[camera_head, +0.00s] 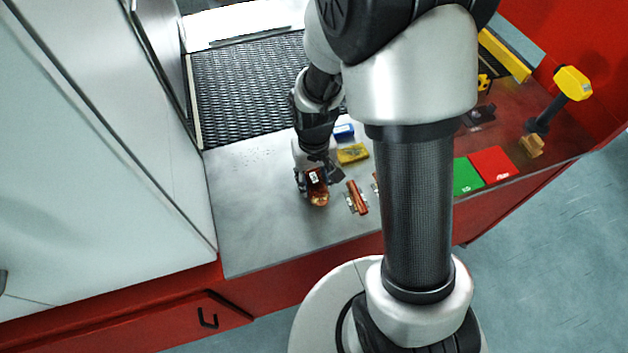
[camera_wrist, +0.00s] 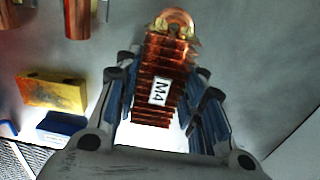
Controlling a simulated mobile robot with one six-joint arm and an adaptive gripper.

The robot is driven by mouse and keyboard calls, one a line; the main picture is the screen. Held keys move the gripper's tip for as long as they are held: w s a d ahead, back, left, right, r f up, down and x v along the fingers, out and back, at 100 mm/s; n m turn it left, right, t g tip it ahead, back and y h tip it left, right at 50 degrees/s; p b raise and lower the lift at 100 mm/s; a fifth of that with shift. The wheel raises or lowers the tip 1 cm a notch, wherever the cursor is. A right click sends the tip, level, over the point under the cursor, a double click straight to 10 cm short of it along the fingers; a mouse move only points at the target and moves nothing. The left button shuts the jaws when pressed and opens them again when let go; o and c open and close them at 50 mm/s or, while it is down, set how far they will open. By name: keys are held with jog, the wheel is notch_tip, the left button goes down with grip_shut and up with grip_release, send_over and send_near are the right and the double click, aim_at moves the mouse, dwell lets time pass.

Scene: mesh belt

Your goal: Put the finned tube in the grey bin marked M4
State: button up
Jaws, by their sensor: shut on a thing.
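The finned tube (camera_head: 317,187) is copper-coloured with a stack of thin fins and a rounded bend at one end. In the wrist view the finned tube (camera_wrist: 165,62) carries a white label reading M4. My gripper (camera_head: 314,177) is shut on it over the grey table. In the wrist view my gripper's (camera_wrist: 166,88) two fingers lie along both sides of the fins, with the bend pointing away from the palm. I cannot tell whether the tube touches the table. No grey bin marked M4 can be made out.
A copper cylinder (camera_head: 357,198) with metal end pieces, a yellow block (camera_head: 352,154) and a blue block (camera_head: 343,131) lie close by on the right. The mesh belt (camera_head: 245,88) is behind. Green (camera_head: 467,177) and red (camera_head: 493,166) panels lie farther right. The table's left part is clear.

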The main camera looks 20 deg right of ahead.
grip_shut()
